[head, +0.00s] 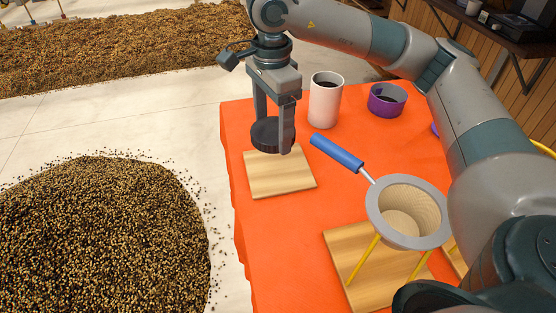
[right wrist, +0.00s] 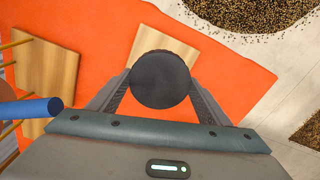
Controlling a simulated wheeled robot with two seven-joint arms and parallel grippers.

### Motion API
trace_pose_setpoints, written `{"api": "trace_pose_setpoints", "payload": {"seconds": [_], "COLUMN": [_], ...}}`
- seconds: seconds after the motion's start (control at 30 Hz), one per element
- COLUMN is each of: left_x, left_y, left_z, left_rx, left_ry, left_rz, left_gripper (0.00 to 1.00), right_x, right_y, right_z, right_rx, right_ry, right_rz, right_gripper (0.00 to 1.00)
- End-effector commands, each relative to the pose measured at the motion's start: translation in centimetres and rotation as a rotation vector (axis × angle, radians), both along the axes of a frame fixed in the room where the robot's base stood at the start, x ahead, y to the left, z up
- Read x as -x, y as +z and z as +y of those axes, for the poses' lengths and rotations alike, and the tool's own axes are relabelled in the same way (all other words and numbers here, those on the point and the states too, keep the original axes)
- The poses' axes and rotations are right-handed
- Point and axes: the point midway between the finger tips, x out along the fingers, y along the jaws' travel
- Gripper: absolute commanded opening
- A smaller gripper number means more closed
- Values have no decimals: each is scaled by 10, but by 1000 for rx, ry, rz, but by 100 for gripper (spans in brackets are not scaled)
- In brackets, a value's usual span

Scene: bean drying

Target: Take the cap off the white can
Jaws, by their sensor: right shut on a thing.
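The white can (head: 325,103) stands upright and open on the orange table, with dark contents showing inside its rim. My right gripper (head: 273,134) is shut on a round black cap (head: 268,131), to the left of the can and apart from it. The cap also shows between the fingers in the right wrist view (right wrist: 160,80). It is over or very near the far edge of a small wooden board (head: 280,178); I cannot tell whether it touches the board. My left gripper is not in view.
A strainer with a blue handle (head: 337,152) and yellow legs stands over another wooden board (head: 345,245) at the front. A purple container (head: 387,100) stands right of the can. The orange table (head: 245,230) has a free left edge. Bean piles (head: 100,235) lie on the floor.

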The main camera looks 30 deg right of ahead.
Motion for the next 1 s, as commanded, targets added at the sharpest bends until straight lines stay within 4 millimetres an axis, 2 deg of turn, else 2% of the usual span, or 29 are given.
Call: {"api": "trace_pose_setpoints", "payload": {"seconds": [0.1, 0.23, 0.67, 0.83, 1.0], "left_x": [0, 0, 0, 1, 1], "left_y": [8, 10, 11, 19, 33], "left_z": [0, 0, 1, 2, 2], "left_rx": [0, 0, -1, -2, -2], "left_ry": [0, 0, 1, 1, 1], "left_rz": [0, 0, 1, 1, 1], "left_gripper": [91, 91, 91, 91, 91], "right_x": [1, 1, 1, 2, 2], "right_y": [5, 6, 5, -6, -31], "right_z": [-7, -11, -12, -12, -12], "right_rx": [1, 2, 3, 4, 4], "right_ry": [-143, -233, -263, -262, -263], "right_rz": [2, 2, 2, 4, 6], "right_gripper": [44, 44, 44, 44, 44]}}
